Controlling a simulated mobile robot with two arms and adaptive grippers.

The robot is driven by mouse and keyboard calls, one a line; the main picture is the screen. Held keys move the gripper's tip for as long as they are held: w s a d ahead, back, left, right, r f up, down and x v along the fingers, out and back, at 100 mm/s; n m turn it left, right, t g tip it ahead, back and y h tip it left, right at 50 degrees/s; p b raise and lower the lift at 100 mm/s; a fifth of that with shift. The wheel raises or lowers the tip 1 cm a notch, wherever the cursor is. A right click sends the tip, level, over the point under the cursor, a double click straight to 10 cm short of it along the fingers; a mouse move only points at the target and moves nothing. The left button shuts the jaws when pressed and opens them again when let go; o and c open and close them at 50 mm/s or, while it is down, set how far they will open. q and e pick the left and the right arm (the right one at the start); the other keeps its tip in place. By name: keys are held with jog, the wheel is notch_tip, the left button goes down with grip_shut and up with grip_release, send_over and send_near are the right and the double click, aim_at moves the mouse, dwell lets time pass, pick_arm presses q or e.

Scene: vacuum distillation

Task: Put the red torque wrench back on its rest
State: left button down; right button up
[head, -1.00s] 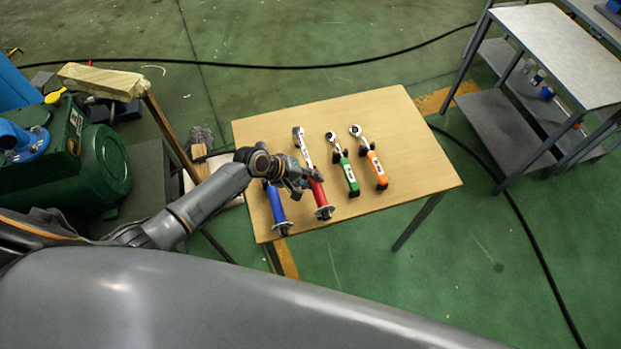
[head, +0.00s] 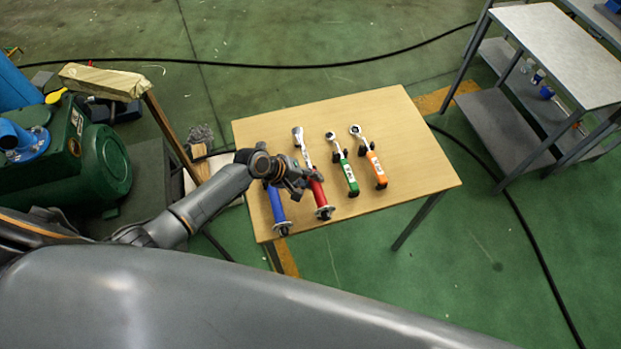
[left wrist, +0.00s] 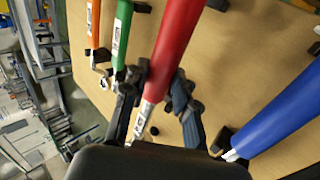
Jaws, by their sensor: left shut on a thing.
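The red torque wrench (head: 320,196) lies along the left half of the wooden table, its metal head pointing to the far side. My left gripper (head: 308,178) is shut on it near where the red handle meets the metal shaft. In the left wrist view the red handle (left wrist: 176,42) runs between the two fingers of my left gripper (left wrist: 158,88). The rest under the red wrench is mostly hidden by the gripper, so I cannot tell whether the wrench touches it. My right gripper is not in view.
A blue wrench (head: 277,206) lies close on the left of the red one. A green wrench (head: 348,174) and an orange wrench (head: 376,168) lie on black rests to the right. The table's (head: 423,160) right part is bare. A grey shelf cart (head: 560,50) stands further right.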

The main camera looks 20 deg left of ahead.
pick_arm(q)
jog(key=shift+w+f+b, duration=0.1)
jog(key=shift+f+b, duration=1.05)
jog(key=shift+f, duration=0.2)
dwell(0.3)
